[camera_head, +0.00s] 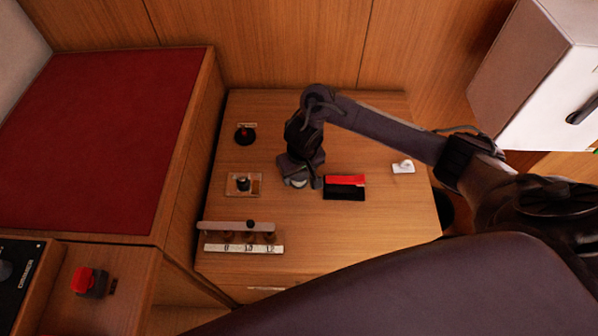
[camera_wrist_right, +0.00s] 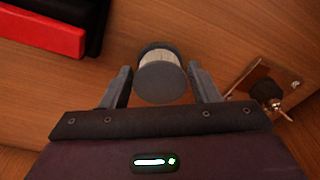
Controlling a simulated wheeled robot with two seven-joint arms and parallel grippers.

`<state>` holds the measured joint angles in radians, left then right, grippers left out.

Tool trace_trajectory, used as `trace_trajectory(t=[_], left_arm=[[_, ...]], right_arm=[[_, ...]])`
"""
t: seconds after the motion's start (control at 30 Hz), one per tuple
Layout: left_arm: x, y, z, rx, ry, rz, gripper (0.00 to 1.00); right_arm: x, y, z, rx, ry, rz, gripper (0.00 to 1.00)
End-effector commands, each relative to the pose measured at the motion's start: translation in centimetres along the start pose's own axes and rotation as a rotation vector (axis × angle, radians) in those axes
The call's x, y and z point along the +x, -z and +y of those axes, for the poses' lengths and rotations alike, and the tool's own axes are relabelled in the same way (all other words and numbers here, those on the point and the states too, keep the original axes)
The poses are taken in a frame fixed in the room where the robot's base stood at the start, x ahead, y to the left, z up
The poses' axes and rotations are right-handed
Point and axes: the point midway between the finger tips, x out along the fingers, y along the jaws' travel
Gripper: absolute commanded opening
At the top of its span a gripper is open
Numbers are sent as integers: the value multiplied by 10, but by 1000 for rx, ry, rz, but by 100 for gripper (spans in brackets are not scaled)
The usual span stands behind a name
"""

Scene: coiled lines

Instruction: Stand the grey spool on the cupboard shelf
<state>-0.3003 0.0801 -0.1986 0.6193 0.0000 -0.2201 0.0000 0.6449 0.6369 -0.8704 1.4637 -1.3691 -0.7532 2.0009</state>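The grey spool (camera_wrist_right: 162,82), with grey end discs and a pale winding, stands between the two fingers of my right gripper (camera_wrist_right: 161,86) in the wrist view. A gap shows on each side of it, so the fingers are open around it. In the head view my right gripper (camera_head: 300,183) points down over the wooden table top (camera_head: 370,240), and a pale bit of the spool shows below it. A white cupboard (camera_head: 545,95) with a dark handle is at the upper right, its front closed as far as I see. Its shelf is hidden. My left gripper is out of view.
A red and black box (camera_head: 344,187) lies just right of my gripper. A metal plate with a black knob (camera_head: 243,184) is to the left. A numbered rack (camera_head: 243,248) is at front left, a small white item (camera_head: 403,167) at right.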

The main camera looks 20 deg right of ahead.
Motion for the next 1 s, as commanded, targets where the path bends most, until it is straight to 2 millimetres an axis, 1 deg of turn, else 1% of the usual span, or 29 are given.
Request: trace_trajectory(t=[0.03, 0.1, 0.37, 0.47, 0.57, 0.6, 0.7, 0.8, 0.9, 1.0], left_arm=[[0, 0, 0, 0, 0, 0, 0], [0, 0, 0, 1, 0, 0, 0], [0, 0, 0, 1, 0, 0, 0], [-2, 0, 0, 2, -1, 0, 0], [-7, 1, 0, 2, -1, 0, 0], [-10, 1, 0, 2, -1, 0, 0], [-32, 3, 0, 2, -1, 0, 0], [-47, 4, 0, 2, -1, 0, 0], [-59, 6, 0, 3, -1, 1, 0], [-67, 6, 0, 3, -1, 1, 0]], right_arm=[[0, 0, 0, 0, 0, 0, 61], [0, 0, 0, 0, 0, 0, 68], [-1, 0, 0, 0, 0, 1, 68], [-8, 1, 0, 0, 1, 1, 68], [-24, 2, 0, 0, 2, 4, 68], [-33, 2, 0, -2, 1, 4, 68], [-60, 3, 1, -1, -3, 4, 68], [-82, 3, 1, -1, -3, 4, 68], [-100, 3, 1, -2, -2, 4, 68], [-113, 2, 1, -1, -2, 4, 68]])
